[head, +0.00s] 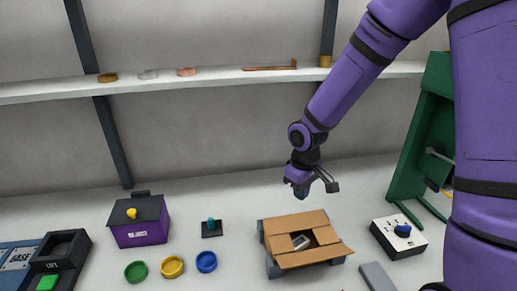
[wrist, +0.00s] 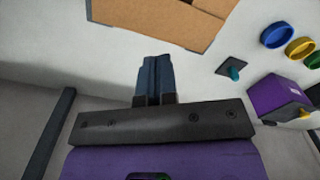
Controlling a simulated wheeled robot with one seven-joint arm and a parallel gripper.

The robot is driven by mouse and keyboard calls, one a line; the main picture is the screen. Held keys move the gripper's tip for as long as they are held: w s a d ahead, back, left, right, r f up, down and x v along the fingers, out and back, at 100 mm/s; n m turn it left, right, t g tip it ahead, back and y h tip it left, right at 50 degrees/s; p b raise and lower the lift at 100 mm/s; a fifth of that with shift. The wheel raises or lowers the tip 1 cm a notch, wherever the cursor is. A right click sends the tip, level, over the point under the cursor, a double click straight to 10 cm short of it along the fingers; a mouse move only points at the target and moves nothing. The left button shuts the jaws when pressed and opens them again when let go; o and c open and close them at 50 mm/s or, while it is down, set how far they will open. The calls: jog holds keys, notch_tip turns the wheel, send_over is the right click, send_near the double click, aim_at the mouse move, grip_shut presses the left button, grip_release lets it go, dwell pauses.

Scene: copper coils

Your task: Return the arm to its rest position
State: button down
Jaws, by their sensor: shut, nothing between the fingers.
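My purple arm (head: 340,92) reaches in from the upper right in the head view. My gripper (head: 302,192) hangs in the air above and behind the open cardboard box, apart from it. In the wrist view my gripper (wrist: 153,62) shows its two dark blue fingers pressed together with nothing between them.
A cardboard box (head: 284,222) with open flaps holds a grey item. A purple box (head: 140,232), a small teal-knobbed base (head: 211,229) and coloured rings (head: 206,262) lie left. A switch box (head: 399,238) and green frame (head: 421,135) stand right. A shelf (head: 220,80) runs behind.

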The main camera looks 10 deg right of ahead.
jog(key=s+d+r+m+t, duration=0.1)
jog(key=s+d+r+m, duration=0.1)
jog(key=s+r, duration=0.45)
jog(key=s+d+r+m+t+h, duration=0.1)
jog(key=s+d+r, duration=0.15)
jog(key=r, duration=0.65)
jog(key=s+d+r+m+t, duration=0.2)
jog(key=s+r, duration=0.3)
jog(key=r, duration=0.2)
jog(key=s+r+m+t+y, duration=0.1)
jog(key=s+r, duration=0.3)
jog(key=s, duration=0.4)
jog(key=shift+s+d+r, duration=0.2)
jog(key=shift+s+r, duration=0.05)
jog(key=shift+w, duration=0.1)
